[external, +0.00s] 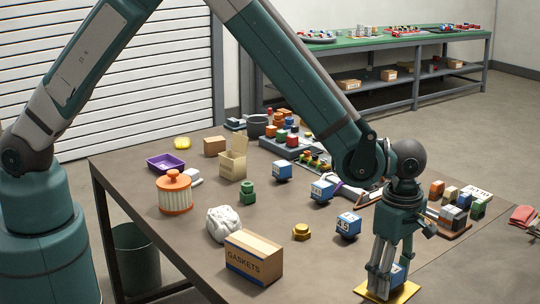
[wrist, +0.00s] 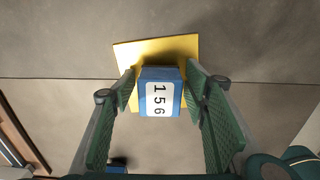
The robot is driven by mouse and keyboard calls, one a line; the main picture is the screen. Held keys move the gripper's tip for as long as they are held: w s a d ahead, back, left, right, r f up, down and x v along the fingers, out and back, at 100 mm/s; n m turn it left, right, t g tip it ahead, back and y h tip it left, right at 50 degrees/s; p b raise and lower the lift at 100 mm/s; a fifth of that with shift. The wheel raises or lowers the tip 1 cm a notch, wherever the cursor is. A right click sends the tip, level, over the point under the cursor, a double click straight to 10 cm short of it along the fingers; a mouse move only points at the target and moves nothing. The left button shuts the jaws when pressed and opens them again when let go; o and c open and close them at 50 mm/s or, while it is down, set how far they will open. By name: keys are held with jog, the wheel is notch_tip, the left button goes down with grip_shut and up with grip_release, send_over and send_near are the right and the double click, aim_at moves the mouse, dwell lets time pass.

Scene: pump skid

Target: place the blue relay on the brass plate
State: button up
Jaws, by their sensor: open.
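A blue relay with a white label reading 156 (wrist: 158,93) sits on the brass plate (wrist: 150,51) in the wrist view. The brass plate also shows at the table's front edge in the external view (external: 407,291), with the relay (external: 398,274) on it, partly hidden by my fingers. My gripper (wrist: 162,88) is open, with one finger on each side of the relay. A small gap shows on the right side; on the left I cannot tell if the finger touches. My gripper points straight down in the external view (external: 388,270).
Other blue blocks with white labels stand behind and left of my gripper (external: 348,225) (external: 322,190) (external: 282,171). A brass knob (external: 301,232) and a gaskets box (external: 253,257) lie to the left. A tray of blocks (external: 450,222) is to the right.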

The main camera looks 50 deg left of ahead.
notch_tip(320, 180, up, 12)
jog(key=shift+r, duration=0.1)
dwell(0.6)
dwell(0.6)
jog(key=shift+r, duration=0.1)
jog(key=shift+a+r, duration=0.15)
jog(key=shift+a, duration=0.1)
jog(key=s+a+r+m+t, duration=0.1)
jog(key=a+r+m, duration=0.2)
jog(key=a+r, duration=0.55)
jog(key=s+a+r+m+t+h, duration=0.15)
jog(key=a+r, duration=0.35)
jog(key=a, duration=0.7)
jog(key=s+a+r+m+t, duration=0.1)
jog(key=a+r+m, duration=0.3)
jog(key=a+r, duration=0.45)
jog(key=s+a+m+t, duration=0.2)
jog(key=s+a+m, duration=0.2)
jog(key=s+a, duration=0.6)
jog(key=s+a+m+t+y, duration=0.1)
jog(key=s+a+m, duration=0.4)
jog(key=s+a, duration=0.4)
jog(key=a, duration=0.7)
jog(key=shift+s+a+t, duration=0.2)
jog(key=shift+s+t, duration=0.15)
